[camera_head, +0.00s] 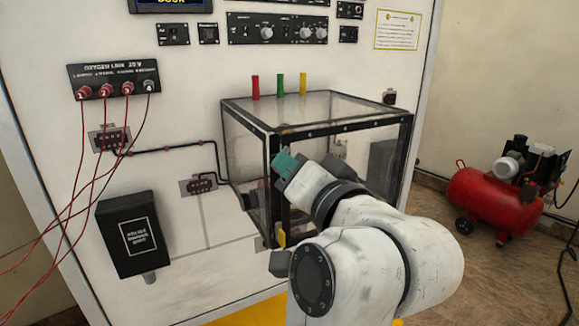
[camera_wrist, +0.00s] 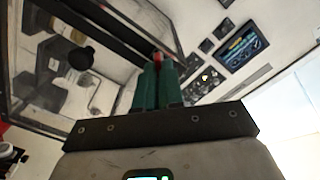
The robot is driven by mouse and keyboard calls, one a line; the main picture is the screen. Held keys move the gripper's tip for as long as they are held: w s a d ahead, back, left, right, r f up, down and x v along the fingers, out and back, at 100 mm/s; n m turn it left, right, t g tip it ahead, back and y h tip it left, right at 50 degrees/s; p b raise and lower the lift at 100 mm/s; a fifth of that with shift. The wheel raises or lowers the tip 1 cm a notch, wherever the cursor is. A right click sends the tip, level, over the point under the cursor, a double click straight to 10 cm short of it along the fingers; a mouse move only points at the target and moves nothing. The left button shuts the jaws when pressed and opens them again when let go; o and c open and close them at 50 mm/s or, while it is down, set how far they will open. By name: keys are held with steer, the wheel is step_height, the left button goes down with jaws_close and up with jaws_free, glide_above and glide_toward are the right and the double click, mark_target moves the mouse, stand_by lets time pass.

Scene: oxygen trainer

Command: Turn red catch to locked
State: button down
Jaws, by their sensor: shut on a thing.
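My gripper (camera_head: 285,163) has teal fingers and is at the front left upright of the clear box's black frame (camera_head: 266,185). In the wrist view, the teal fingers (camera_wrist: 157,80) are close together, shut on a small red piece, the red catch (camera_wrist: 157,58), which shows between their tips. Most of the catch is hidden by the fingers, so its angle cannot be told. In the head view the gripper covers it. A yellow piece (camera_head: 281,238) shows lower on the same upright.
Red, green and yellow tubes (camera_head: 279,86) stand on the box. A black box (camera_head: 134,235) and a red-cabled panel (camera_head: 113,78) are on the white wall panel at left. A red compressor (camera_head: 492,198) stands on the floor at right.

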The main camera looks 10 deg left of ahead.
steer(key=m, duration=0.9)
steer(key=shift+w+d+f+p, duration=0.1)
steer(key=shift+d+f+p, duration=0.05)
steer(key=shift+f+p, duration=0.15)
steer(key=shift+m, duration=0.4)
steer(key=c, duration=1.3)
jaws_free()
steer(key=shift+o, duration=0.2)
steer(key=b+v, duration=0.1)
steer(key=v, duration=0.9)
steer(key=shift+s+d+b, duration=0.25)
steer(key=shift+s+b, duration=0.1)
steer(key=shift+b, duration=0.05)
